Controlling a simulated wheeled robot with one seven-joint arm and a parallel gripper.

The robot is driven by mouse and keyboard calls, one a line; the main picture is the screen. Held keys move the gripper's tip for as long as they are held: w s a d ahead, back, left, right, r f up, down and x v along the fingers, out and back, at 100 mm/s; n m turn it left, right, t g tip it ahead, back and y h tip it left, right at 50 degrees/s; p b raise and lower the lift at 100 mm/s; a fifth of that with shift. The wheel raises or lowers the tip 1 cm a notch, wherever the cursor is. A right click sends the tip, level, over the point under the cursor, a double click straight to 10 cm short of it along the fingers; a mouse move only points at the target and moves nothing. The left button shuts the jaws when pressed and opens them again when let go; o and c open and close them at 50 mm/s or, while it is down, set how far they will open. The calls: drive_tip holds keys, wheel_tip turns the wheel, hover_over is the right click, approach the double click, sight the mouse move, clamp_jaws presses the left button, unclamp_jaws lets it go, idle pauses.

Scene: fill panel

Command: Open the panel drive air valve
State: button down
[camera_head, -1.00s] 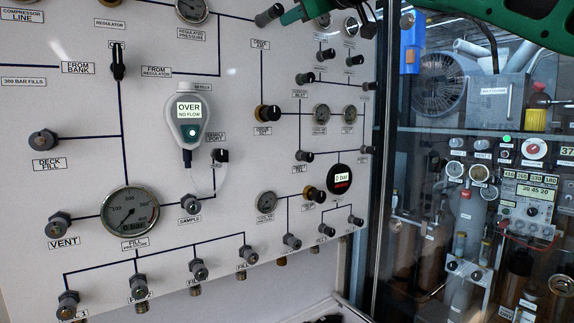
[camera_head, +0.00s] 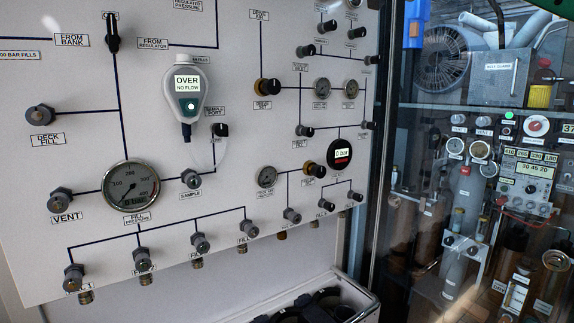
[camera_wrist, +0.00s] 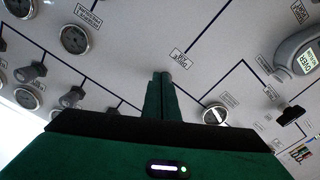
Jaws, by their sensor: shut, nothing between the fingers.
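In the head view, a "DRIVE AIR" label (camera_head: 260,15) tops a dark line that runs down the white panel (camera_head: 100,90) to a black knob on a brass-coloured base (camera_head: 267,86). The small label under the knob is too blurred to read surely. In the wrist view, the same drive air label (camera_wrist: 180,58) shows upside down, just beyond the tips of my gripper (camera_wrist: 162,75). My green fingers are together, with nothing between them. The brass-based knob is not in the wrist view, and my fingertips are not in the head view.
A hand-held analyser (camera_head: 187,90) reading "OVER NO FLOW" hangs left of the knob. Several gauges and small knobs crowd its right. A large fill gauge (camera_head: 131,187) is lower left. A glazed cabinet (camera_head: 480,150) stands right; an open bin (camera_head: 330,300) is below the panel.

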drive_tip(key=v, duration=0.5)
drive_tip(key=shift+s+d, duration=0.25)
drive_tip(key=shift+s, duration=0.05)
drive_tip(key=w+a+f, duration=0.1)
drive_tip(key=w+a, duration=0.2)
drive_tip(key=a, duration=0.2)
drive_tip(key=shift+w+a, duration=0.25)
drive_tip(key=shift+w, duration=0.05)
idle(0.6)
drive_tip(key=shift+r, duration=0.2)
idle(0.8)
